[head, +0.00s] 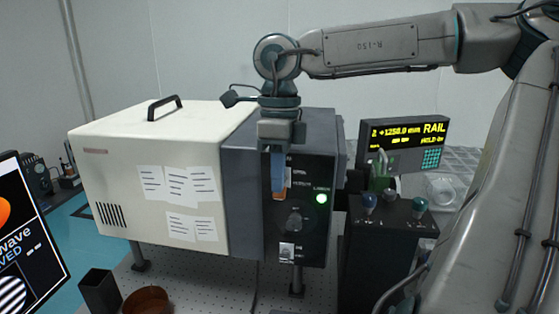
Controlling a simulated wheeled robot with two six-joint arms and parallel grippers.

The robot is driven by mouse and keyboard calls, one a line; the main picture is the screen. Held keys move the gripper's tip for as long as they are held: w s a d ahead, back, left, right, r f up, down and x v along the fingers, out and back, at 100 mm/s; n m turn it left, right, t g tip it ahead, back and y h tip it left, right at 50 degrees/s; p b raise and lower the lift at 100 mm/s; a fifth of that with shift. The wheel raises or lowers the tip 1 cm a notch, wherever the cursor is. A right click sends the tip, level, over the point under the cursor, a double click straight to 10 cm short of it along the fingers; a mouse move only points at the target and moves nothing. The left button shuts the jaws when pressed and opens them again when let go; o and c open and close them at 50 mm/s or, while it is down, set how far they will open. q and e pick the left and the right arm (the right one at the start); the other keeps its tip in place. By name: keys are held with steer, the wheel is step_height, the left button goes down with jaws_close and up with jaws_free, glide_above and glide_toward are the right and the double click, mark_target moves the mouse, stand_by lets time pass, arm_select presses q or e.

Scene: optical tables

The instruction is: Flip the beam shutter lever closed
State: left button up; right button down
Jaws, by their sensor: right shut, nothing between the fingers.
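A dark control panel (310,235) forms the front of the grey end section of a large cream box. I cannot tell for sure which of these parts is the beam shutter lever. My right gripper (279,188) points down in front of the upper left of the panel, shut and empty. It hides part of the panel and its labels; whether it touches anything there is unclear. My left gripper is out of view.
The cream box (150,190) stands on short legs above a perforated table (215,290). A rail readout (403,143) and a dark unit with coloured knobs (385,240) stand at right. A black holder (100,291) and brown bowl (148,301) sit front left, near a screen (28,235).

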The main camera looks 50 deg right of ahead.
steer(key=shift+w+d+r, duration=0.2)
steer(key=shift+w+d, duration=0.15)
steer(key=shift+d, duration=0.35)
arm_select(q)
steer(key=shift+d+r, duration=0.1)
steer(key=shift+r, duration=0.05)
arm_select(e)
steer(key=shift+a, duration=0.15)
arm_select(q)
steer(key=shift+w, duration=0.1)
arm_select(e)
steer(key=shift+d+r, duration=0.2)
steer(key=shift+r, duration=0.2)
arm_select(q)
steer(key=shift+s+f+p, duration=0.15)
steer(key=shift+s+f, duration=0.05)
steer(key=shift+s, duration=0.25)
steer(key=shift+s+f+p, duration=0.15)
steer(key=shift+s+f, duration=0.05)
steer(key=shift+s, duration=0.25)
arm_select(e)
step_height(320, 180, up, 10)
steer(key=shift+w+d, duration=0.25)
steer(key=shift+d, duration=0.1)
